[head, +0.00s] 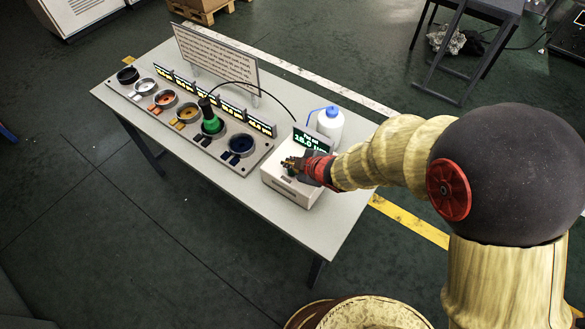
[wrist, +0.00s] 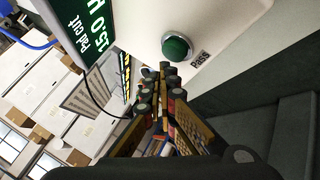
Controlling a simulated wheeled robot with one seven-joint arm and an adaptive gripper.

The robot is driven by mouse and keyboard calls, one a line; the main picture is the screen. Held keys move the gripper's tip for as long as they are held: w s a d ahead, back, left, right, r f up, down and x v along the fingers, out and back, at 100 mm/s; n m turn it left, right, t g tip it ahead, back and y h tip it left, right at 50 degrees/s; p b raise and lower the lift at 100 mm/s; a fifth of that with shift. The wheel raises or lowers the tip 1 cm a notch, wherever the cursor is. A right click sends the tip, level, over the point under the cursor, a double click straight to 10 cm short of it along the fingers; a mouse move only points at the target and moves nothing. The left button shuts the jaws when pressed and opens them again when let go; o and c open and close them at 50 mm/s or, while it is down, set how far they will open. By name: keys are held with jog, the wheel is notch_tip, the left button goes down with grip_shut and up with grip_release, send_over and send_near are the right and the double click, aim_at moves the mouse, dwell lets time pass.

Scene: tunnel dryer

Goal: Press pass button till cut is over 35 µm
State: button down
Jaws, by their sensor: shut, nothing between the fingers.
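The white box (head: 291,190) stands at the right end of the table, with a dark display (head: 312,139) at its back. In the wrist view the display (wrist: 82,38) is headed "Pad cut" and its green figure looks like 15.0, partly cropped. The green round pass button (wrist: 177,47) sits on the box's white face beside the label "Pass" (wrist: 200,60). My gripper (head: 290,163) is over the box and hides the button in the head view. Its shut, empty fingertips (wrist: 165,75) appear just below the button in the wrist view; I cannot tell whether they touch the box.
A rack (head: 190,125) with several coloured cups and small displays fills the table's left. A white bottle with a blue spout (head: 330,125) stands behind the box. A text board (head: 215,62) stands at the back.

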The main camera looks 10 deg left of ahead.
aim_at(291, 171)
jog(key=shift+f, duration=0.1)
jog(key=shift+f+b, duration=0.3)
jog(key=shift+f+b, duration=0.45)
jog(key=shift+f, duration=0.1)
dwell(0.7)
jog(key=shift+r, duration=0.1)
jog(key=shift+r+p, duration=0.85)
jog(key=shift+p, duration=0.05)
notch_tip(291, 171, up, 5)
jog(key=p, duration=0.4)
jog(key=shift+r+p, duration=0.1)
jog(key=shift+p, duration=0.3)
dwell(0.6)
